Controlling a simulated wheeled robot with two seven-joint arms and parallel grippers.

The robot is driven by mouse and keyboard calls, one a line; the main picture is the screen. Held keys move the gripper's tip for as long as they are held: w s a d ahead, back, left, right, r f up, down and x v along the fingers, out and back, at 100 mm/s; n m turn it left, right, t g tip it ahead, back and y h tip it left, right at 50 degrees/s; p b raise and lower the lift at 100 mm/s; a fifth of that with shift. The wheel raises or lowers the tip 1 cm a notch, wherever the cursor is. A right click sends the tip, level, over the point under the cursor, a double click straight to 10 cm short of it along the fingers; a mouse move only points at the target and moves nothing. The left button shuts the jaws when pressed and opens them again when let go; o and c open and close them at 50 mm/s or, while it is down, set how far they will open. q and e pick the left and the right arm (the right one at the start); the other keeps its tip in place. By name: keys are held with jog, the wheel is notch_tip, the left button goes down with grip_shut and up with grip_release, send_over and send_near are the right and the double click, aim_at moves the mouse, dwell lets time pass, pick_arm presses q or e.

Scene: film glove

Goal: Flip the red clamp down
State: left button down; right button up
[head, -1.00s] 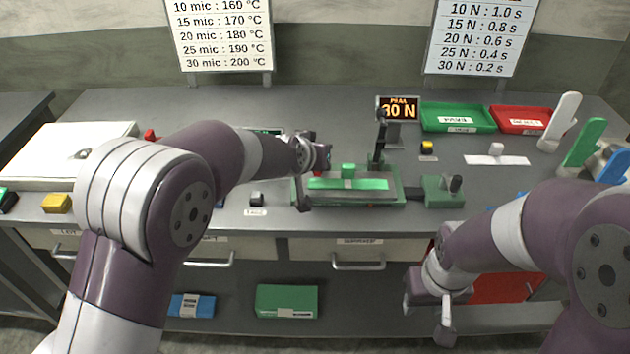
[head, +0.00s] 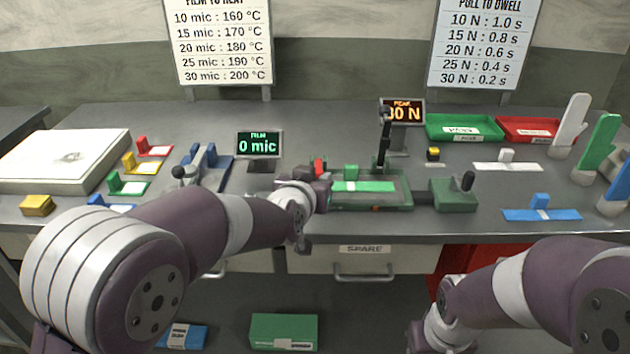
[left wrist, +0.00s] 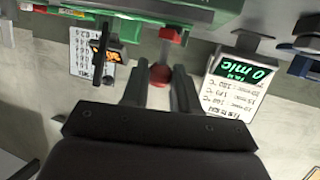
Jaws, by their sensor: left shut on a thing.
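The red clamp (head: 320,168) stands up at the left end of the green fixture (head: 400,193) on the bench. In the left wrist view its round red knob (left wrist: 160,76) sits between my fingers, below the green fixture body. My left gripper (head: 318,190) is shut on the red clamp at the fixture's left end, and its hand hides the clamp's lower part. Its fingers also show in the left wrist view (left wrist: 160,82). A green strip with a small block (head: 363,186) lies on the fixture. My right gripper is at the bottom edge, mostly cut off.
A black upright post (head: 384,140) stands behind the fixture, and a lever block (head: 455,194) stands at its right. The film display (head: 258,145) reads 0 mic; the peak display (head: 402,111) reads 30 N. A blue strip (head: 541,213) lies at the right.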

pick_arm(q)
jog(key=shift+s+f, duration=0.1)
jog(key=shift+f, duration=0.25)
jog(key=c, duration=1.1)
grip_release()
jog(key=shift+o, duration=1.2)
jog(key=shift+r, duration=0.1)
jog(key=shift+s+r, duration=0.2)
jog(key=shift+r, duration=0.05)
jog(key=p+v, duration=0.1)
jog(key=v, duration=1.1)
jog(key=shift+f, duration=0.1)
